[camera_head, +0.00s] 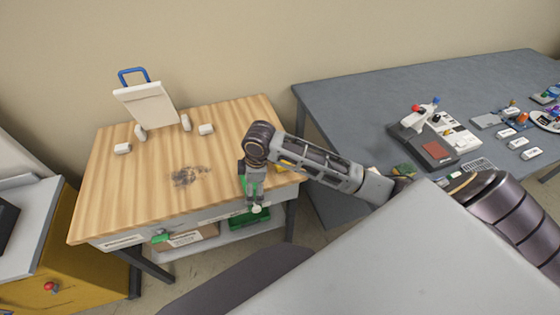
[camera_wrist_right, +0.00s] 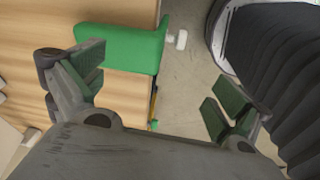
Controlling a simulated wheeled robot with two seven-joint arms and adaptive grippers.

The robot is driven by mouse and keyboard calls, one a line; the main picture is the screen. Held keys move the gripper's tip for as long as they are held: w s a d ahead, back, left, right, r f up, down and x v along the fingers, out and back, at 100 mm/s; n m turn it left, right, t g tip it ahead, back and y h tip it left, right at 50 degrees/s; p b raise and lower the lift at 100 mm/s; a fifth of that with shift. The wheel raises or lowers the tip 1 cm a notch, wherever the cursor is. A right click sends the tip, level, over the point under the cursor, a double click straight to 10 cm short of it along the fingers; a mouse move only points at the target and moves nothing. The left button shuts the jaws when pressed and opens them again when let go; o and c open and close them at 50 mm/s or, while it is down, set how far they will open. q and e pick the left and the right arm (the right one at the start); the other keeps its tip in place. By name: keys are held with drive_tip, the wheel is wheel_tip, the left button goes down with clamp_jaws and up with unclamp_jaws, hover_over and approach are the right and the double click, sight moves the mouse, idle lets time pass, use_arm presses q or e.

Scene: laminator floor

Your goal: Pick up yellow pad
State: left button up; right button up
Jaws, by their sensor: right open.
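A yellow patch (camera_head: 284,168), which may be the yellow pad, shows at the table's right side, mostly hidden behind my right arm. A thin yellow edge (camera_wrist_right: 153,102) also shows in the right wrist view, past the table edge; I cannot tell if it is the same thing. My right gripper (camera_head: 252,182) points down by the table's front right corner, left of the yellow patch. In the right wrist view its fingers (camera_wrist_right: 155,88) are wide apart, with nothing between their pads. My left gripper is not in view.
The wooden table (camera_head: 130,190) holds a white tilted board (camera_head: 147,104), small white blocks and a dark smudge. A green part with a white knob (camera_wrist_right: 120,48) lies close beyond my right fingers. A green box (camera_head: 235,219) is below. A grey table (camera_head: 360,105) with devices stands right.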

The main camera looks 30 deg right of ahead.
drive_tip(key=w+d+r+n, duration=0.1)
drive_tip(key=w+d+r, duration=0.3)
drive_tip(key=d, duration=0.4)
drive_tip(key=w+d+r+g+h, duration=0.1)
drive_tip(key=w+d+r, duration=0.2)
drive_tip(key=d+r, duration=0.3)
drive_tip(key=shift+w+d+n+g+h, duration=0.3)
drive_tip(key=shift+w+d+n, duration=0.1)
drive_tip(key=shift+d, duration=0.55)
drive_tip(key=shift+f, duration=4.3)
drive_tip(key=shift+f+p, duration=0.3)
drive_tip(key=shift+f, duration=2.3)
